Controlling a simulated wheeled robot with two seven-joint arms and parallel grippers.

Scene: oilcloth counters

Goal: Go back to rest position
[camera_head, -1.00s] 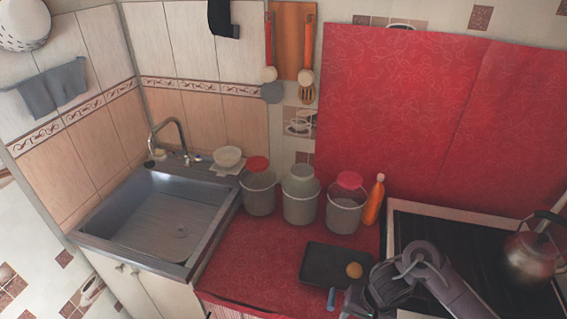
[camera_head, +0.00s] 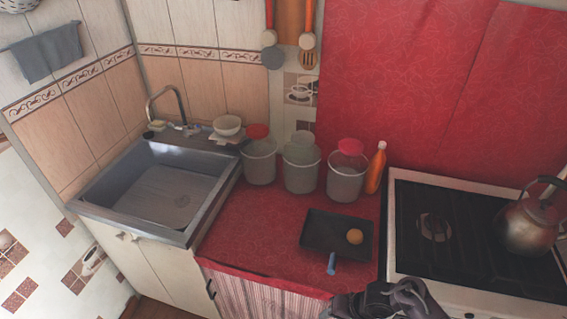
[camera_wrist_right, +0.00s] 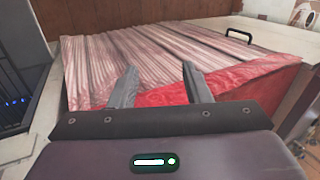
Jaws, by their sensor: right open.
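My right arm shows at the bottom edge of the head view, below the stove's front corner, with its fingertips out of sight there. In the right wrist view my right gripper (camera_wrist_right: 158,85) has its two fingers apart with nothing between them. It faces the striped curtain (camera_wrist_right: 150,60) under the counter and the red cloth edge (camera_wrist_right: 240,82). My left gripper is not in the head view.
Several buckets (camera_head: 302,175) and an orange bottle (camera_head: 376,168) stand behind. A sink (camera_head: 160,195) is left; a stove (camera_head: 470,240) with a kettle (camera_head: 530,222) is right.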

